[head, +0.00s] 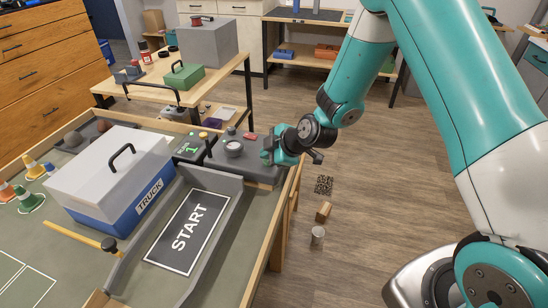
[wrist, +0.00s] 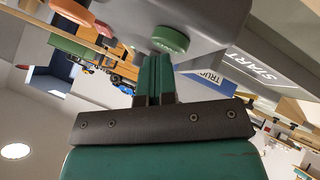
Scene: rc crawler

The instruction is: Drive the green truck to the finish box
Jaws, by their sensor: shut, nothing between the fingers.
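A blue box marked TRUCK (head: 150,197) with a pale lid (head: 100,172) and black handle stands on the table; whatever is inside it is hidden, and I see no green truck outside it. A START mat (head: 188,232) lies between low grey walls. Behind it is a grey control console (head: 262,170) with a pale round knob (head: 234,146), a red control (head: 250,135), a yellow-topped lever (head: 204,136) and a green display (head: 192,149). My gripper (head: 267,150) is shut and empty at the console's right end. In the wrist view its fingers (wrist: 157,68) are close to a green round knob (wrist: 170,40); contact is unclear.
Small cones (head: 33,167) stand at the table's left. A bench behind holds a green case (head: 183,75) and a grey box (head: 207,42). A wooden block (head: 323,211) is on the floor. The finish box is not identifiable.

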